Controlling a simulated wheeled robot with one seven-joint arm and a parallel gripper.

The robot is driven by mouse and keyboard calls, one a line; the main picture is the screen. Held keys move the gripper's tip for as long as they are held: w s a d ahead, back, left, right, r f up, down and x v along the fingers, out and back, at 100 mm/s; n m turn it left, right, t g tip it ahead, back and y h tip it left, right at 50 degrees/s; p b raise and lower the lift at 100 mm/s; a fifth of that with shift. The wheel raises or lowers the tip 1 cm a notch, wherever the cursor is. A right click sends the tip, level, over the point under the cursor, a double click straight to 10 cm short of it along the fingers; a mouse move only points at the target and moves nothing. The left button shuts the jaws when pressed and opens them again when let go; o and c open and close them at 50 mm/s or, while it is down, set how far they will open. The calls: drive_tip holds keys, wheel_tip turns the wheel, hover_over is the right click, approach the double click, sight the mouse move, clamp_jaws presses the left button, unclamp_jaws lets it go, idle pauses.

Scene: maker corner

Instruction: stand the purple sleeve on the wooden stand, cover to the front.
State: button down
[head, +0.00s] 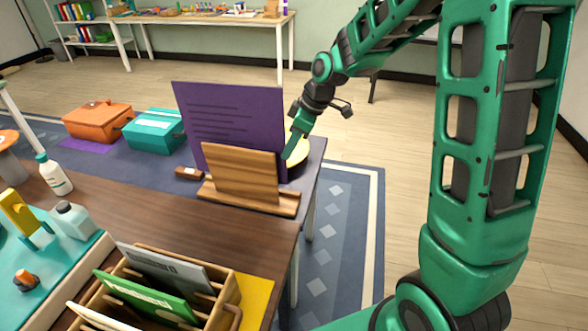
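The purple sleeve (230,120) is upright and leans back slightly at the wooden stand (240,176) on the dark table. Rows of darker lines show on the face toward me; I see no picture on it. Its lower part is hidden behind the stand's upright board, so I cannot tell whether its bottom edge rests on the stand. My gripper (293,147) is at the sleeve's right edge, with a green finger against or just beside it. The other finger is not clearly seen, so its grip cannot be told.
A wooden rack (228,296) with several sleeves stands at the near edge. A small brown block (188,173) lies left of the stand. A yellow round thing (299,158) is partly hidden behind the sleeve. Bottles and a teal tray (75,262) are at left. Table between is clear.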

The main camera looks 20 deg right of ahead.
wheel_tip(320, 180, down, 6)
drive_tip(key=s+d, duration=0.1)
drive_tip(key=s, duration=0.1)
drive_tip(key=shift+s+d+r, duration=0.15)
drive_tip(key=shift+s+d, duration=0.05)
drive_tip(key=shift+d, duration=0.1)
drive_tip(key=c, duration=1.9)
unclamp_jaws()
drive_tip(key=shift+c, duration=0.2)
drive_tip(key=v, duration=1.2)
drive_tip(key=s+d+m+g+h, duration=0.1)
drive_tip(key=s+d+m, duration=0.3)
drive_tip(key=s, duration=0.6)
drive_tip(key=s+d+m+g+h, duration=0.1)
drive_tip(key=s+d+m, duration=0.4)
drive_tip(key=s+m, duration=0.2)
drive_tip(key=s+d+m+h, duration=0.1)
drive_tip(key=s+d+m, duration=0.3)
drive_tip(key=s, duration=0.8)
drive_tip(key=m, duration=0.2)
drive_tip(key=shift+s+d+r+m+g+h, duration=0.2)
drive_tip(key=shift+s+m+g+h, duration=0.1)
drive_tip(key=shift+g, duration=0.1)
